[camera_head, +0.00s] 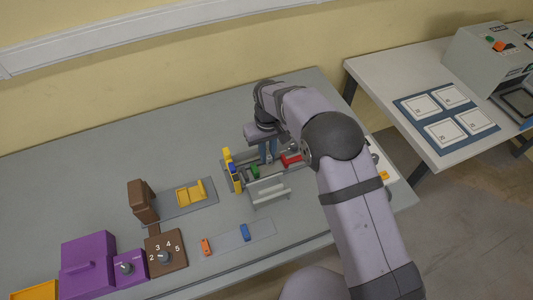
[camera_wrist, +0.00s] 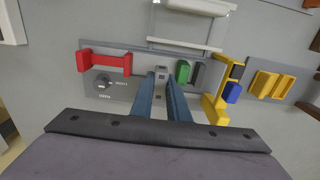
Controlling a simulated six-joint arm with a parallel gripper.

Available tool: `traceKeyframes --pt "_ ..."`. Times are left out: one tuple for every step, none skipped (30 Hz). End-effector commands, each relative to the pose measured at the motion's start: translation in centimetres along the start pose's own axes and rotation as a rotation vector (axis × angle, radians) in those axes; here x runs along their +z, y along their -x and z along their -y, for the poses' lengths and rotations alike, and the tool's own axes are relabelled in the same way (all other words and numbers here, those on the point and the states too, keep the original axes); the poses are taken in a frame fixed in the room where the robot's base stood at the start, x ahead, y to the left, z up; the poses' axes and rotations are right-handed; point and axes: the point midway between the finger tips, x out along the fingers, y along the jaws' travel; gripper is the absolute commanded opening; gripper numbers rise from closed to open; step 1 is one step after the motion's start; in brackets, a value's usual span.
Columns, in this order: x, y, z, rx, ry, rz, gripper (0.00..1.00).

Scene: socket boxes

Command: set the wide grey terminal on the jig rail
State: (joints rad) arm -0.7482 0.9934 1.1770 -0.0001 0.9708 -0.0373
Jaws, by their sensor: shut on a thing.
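My gripper (camera_wrist: 162,80) has its two blue fingers pointing down at the jig; it also shows in the head view (camera_head: 268,155). It is shut on a small light grey block (camera_wrist: 161,70), apparently the wide grey terminal, mostly hidden between the fingers. The block is at the jig rail (camera_wrist: 145,88); I cannot tell whether it touches or is seated. A green terminal (camera_wrist: 183,72) and a dark grey one (camera_wrist: 197,75) stand beside it on the rail, to the right in the wrist view. A red bracket (camera_wrist: 105,62) stands to the left.
A yellow bracket (camera_wrist: 222,90) with a blue block (camera_wrist: 232,93) closes the jig's right side in the wrist view. A pale rack (camera_head: 268,190) stands close by. A yellow holder (camera_head: 190,194), brown block (camera_head: 141,200) and purple box (camera_head: 88,265) are at left in the head view.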

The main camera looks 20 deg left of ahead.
Motion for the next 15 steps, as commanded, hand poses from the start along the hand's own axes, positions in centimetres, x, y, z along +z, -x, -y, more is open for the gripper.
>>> traceKeyframes --pt "0.0 -0.1 0.0 0.000 0.000 0.000 0.00" --pt "0.0 -0.2 0.0 0.000 0.000 0.000 0.00" --pt "0.0 -0.3 0.0 0.000 0.000 0.000 0.00" --pt "0.0 -0.5 0.0 0.000 0.000 0.000 0.00" --pt "0.0 -0.6 0.0 0.000 0.000 0.000 0.00" --pt "0.0 -0.8 0.0 0.000 0.000 0.001 0.00" --pt "0.0 -0.9 0.0 0.000 0.000 0.001 0.00" --pt "0.1 -1.1 0.0 0.000 0.000 0.001 0.00" --pt "0.1 -1.4 0.0 0.000 0.000 0.001 0.00" --pt "0.1 -1.6 0.0 0.000 0.000 0.001 0.00" --pt "0.1 -1.8 0.0 0.000 0.000 0.001 0.00" --pt "0.1 -2.1 0.0 0.000 0.000 0.001 0.00" --pt "0.1 -2.3 0.0 0.000 0.000 0.002 0.00" --pt "0.1 -2.5 0.0 0.000 0.000 0.002 0.00" --pt "0.1 -2.9 0.0 0.000 0.000 0.001 0.00"
